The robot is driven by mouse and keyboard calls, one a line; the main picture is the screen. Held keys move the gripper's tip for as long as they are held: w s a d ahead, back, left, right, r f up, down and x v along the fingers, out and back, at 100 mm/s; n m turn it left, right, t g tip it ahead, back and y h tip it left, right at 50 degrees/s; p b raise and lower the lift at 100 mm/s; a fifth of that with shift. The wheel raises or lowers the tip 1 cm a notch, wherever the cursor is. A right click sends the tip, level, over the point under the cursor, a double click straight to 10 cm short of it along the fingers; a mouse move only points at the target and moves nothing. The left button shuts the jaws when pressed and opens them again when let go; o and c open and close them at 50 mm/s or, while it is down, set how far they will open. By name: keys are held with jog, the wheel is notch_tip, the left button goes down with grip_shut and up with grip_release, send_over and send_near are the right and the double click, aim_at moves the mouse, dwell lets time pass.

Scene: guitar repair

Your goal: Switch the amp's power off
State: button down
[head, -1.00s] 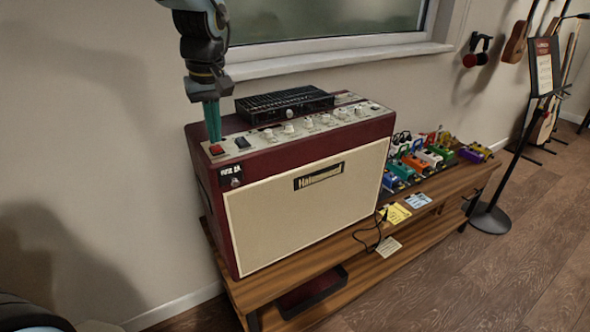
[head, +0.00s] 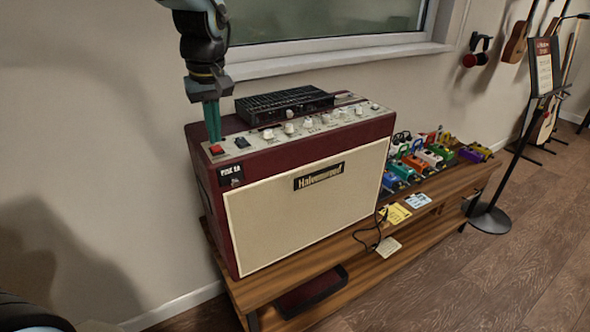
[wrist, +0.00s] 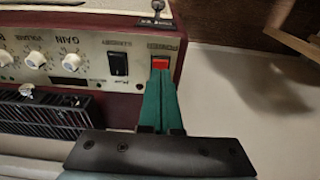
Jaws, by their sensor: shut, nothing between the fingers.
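The amp (head: 300,195) is a dark red cabinet with a cream front, standing on a wooden bench. Its top panel carries a red rocker switch (head: 217,149) at the left end, which also shows in the wrist view (wrist: 160,63). A black switch (head: 242,143) sits beside it, and it shows in the wrist view (wrist: 117,64) left of the red one. My gripper (head: 213,138) points down at the red switch, its green fingers together and empty. In the wrist view the fingertips (wrist: 160,75) are right at the red switch's edge and hide part of it; I cannot tell if they touch.
A black slotted unit (head: 285,104) lies on the amp top behind the white knobs (head: 307,122). Several coloured pedals (head: 430,158) stand on the bench (head: 400,236) to the right. A wall and window (head: 320,30) are close behind the amp.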

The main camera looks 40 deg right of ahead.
jog(key=shift+f+b, duration=0.55)
jog(key=shift+f, duration=0.35)
dwell(0.6)
jog(key=shift+r, duration=0.1)
jog(key=shift+r+p, duration=2.9)
jog(key=shift+r, duration=0.6)
jog(key=s+a+f, duration=0.2)
jog(key=a+f, duration=0.1)
jog(key=a, duration=1.2)
jog(key=s+a+f, duration=0.2)
jog(key=a+f, duration=0.1)
jog(key=a, duration=1.2)
jog(key=c, duration=1.6)
grip_release()
jog(key=shift+w+a, duration=0.1)
